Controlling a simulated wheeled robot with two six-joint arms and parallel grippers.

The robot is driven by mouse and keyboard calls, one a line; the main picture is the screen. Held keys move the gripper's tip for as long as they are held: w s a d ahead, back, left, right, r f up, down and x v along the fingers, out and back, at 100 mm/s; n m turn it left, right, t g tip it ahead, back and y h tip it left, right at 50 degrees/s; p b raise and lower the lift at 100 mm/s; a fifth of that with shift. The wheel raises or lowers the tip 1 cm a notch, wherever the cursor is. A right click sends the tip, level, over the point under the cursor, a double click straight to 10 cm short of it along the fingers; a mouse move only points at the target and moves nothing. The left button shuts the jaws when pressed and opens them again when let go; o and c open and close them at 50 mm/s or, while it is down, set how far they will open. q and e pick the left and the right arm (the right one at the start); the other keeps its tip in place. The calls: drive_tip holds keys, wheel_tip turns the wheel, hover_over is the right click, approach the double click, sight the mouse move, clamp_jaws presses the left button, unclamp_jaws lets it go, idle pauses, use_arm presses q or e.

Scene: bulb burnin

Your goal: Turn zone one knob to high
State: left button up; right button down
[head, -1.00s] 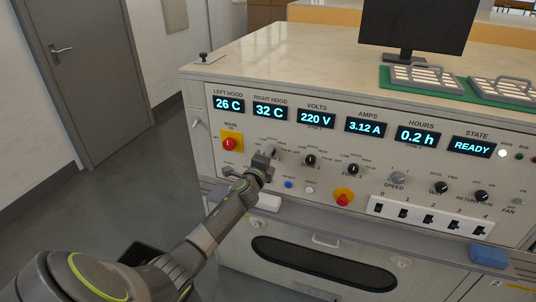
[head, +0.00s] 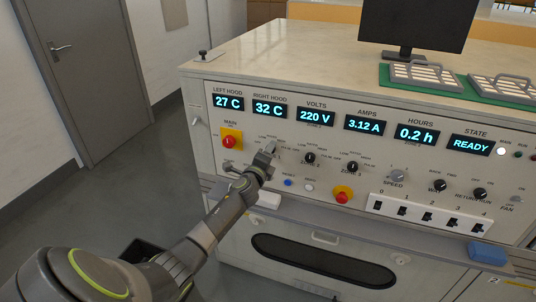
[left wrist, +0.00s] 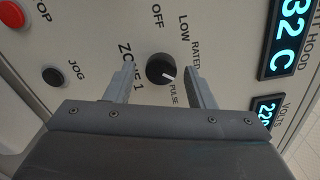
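No label reading high is legible. My left gripper (left wrist: 160,64) is open, with one finger on each side of the knob and visible gaps on both sides. In the head view my left gripper (head: 268,155) is at the panel and hides the knob. My right gripper is not in view.
A red main button (head: 229,142) on a yellow plate is left of the gripper. The zone two knob (head: 309,158) and zone three knob (head: 352,167) are to the right. A red button (head: 342,195) sits lower right. A ledge (head: 290,210) runs under the panel.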

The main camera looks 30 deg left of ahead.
use_arm(q)
drive_tip(key=shift+s, duration=0.1)
drive_tip(key=v, duration=1.7)
drive_tip(key=shift+p, duration=0.45)
drive_tip(key=shift+d, duration=0.1)
drive_tip(key=s+f+n+g, duration=0.3)
drive_tip(key=s+f, duration=0.1)
drive_tip(key=f, duration=0.6)
drive_tip(key=s+a+f+n+g, duration=0.1)
drive_tip(key=s+f+n+g, duration=0.2)
drive_tip(key=f, duration=0.7)
drive_tip(key=s+f+n+g, duration=0.25)
drive_tip(key=s+f, duration=0.25)
drive_tip(key=f, duration=0.6)
drive_tip(key=s+d+f+n+g+h, duration=0.1)
drive_tip(key=s+d+f+n+g, duration=0.1)
drive_tip(key=s+f, duration=0.4)
drive_tip(key=s+d+f+n+g+h, duration=0.1)
drive_tip(key=s+d+f+n+g, duration=0.2)
drive_tip(key=s+f, duration=0.4)
drive_tip(key=s+d+f+n+g+h, duration=0.1)
drive_tip(key=s+d+f+n+g, duration=0.2)
drive_tip(key=s, duration=1.7)
wheel_tip(320, 180, down, 4)
drive_tip(key=d+n, duration=0.1)
drive_tip(key=n, duration=0.2)
drive_tip(key=shift+d, duration=0.3)
